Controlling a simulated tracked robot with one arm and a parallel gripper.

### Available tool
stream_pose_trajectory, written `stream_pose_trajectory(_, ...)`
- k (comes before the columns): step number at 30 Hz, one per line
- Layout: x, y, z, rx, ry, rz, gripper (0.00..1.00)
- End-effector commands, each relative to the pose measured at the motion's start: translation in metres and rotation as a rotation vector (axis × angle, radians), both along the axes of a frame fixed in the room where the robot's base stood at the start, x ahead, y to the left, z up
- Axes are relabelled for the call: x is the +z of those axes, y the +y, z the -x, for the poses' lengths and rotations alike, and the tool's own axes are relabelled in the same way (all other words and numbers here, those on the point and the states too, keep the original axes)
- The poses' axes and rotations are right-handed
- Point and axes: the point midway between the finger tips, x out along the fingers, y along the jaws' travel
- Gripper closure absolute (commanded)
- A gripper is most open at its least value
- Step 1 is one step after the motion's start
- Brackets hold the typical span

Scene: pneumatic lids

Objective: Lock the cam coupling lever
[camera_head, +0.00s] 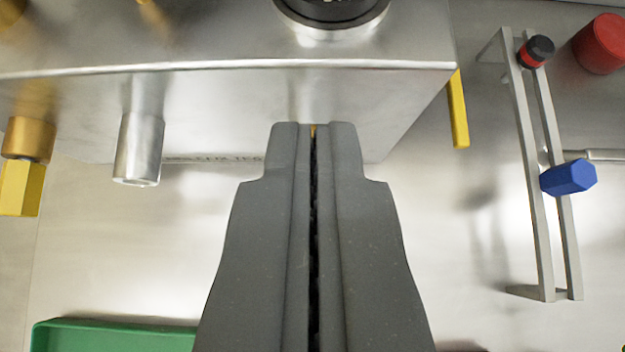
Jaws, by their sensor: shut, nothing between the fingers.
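My gripper (315,130) is shut and empty, in the middle of the view. Its fingertips overlap the front face of a shiny metal box (220,105). A speck of yellow shows at the gap between the tips; I cannot tell what it belongs to. I cannot pick out the cam coupling lever with certainty. A dark round fitting with a metal collar (335,22) sits on top of the box, cut off by the upper edge. A yellow bar (458,108) hangs at the box's right end, apart from my gripper.
At left are a metal stub (139,148) and a brass fitting with a yellow hexagonal end (20,187). At right, a grey rail frame (545,235) carries a blue hexagonal knob (568,178), near a red cylinder (600,45). A green tray (110,338) lies lower left.

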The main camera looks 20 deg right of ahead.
Motion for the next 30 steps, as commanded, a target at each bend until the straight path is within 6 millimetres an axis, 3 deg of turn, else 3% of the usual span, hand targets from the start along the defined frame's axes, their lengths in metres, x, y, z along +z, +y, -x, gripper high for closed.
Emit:
stream_pose_trajectory(7, -0.024, -0.009, -0.027, 0.000, 0.002, -0.001, 1.00)
stream_pose_trajectory(10, -0.042, -0.009, -0.026, -0.001, 0.005, 0.000, 1.00)
stream_pose_trajectory(15, -0.057, -0.010, -0.028, -0.001, 0.000, 0.001, 1.00)
stream_pose_trajectory(30, -0.060, -0.010, -0.032, 0.000, 0.021, -0.009, 1.00)
